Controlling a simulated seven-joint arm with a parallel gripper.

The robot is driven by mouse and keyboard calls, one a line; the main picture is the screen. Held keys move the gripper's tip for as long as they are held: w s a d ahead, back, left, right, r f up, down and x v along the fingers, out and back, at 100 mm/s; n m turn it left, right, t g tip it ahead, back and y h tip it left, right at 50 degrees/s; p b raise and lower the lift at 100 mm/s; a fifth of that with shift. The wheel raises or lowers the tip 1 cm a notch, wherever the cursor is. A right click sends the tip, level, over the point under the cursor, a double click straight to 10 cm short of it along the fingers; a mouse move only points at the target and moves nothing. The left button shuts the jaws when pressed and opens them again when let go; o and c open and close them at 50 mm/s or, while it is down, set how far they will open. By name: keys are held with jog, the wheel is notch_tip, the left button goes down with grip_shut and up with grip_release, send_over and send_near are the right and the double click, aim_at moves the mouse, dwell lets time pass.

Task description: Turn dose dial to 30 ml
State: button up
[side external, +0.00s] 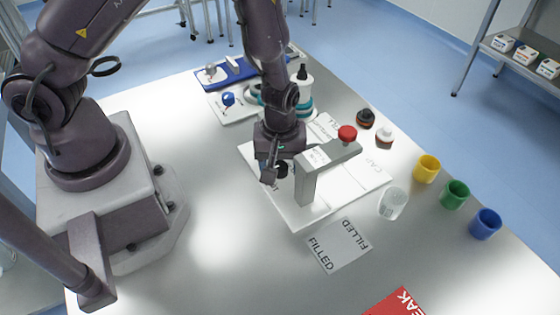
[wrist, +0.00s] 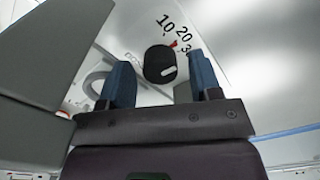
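The dose dial is a black knob (wrist: 160,66) with a white mark on its lower right part. Printed numbers 10, 20 and a partly cut-off 30 (wrist: 184,36) curve around its upper right side. A small red mark (wrist: 173,44) shows beside the knob, close to the 10 and 20. My gripper (wrist: 163,75) is open, with one blue finger on each side of the knob and visible gaps between. In the side external view my gripper (side external: 272,174) is low beside the grey stand, next to the black knob (side external: 283,170); the numbers are hidden there.
The grey stand (side external: 308,185) with a red-topped arm (side external: 347,132) rises from a white board (side external: 258,188) close to my gripper. A clear cup (side external: 393,203) and yellow, green and blue cups (side external: 455,194) stand to the right. Bottles (side external: 302,85) stand behind. The front left table is clear.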

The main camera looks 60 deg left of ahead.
notch_tip(320, 180, up, 13)
dwell(0.8)
jog(key=s+f+m+g+y, duration=0.3)
jog(key=s+f+m+y, duration=0.1)
jog(key=s+m, duration=0.35)
jog(key=m+t+y, duration=0.3)
jog(key=m+t, duration=1.2)
jog(key=m, duration=2)
send_near(280, 166)
jog(key=shift+n, duration=0.25)
jog(key=x, duration=0.9)
jog(key=shift+f, duration=0.25)
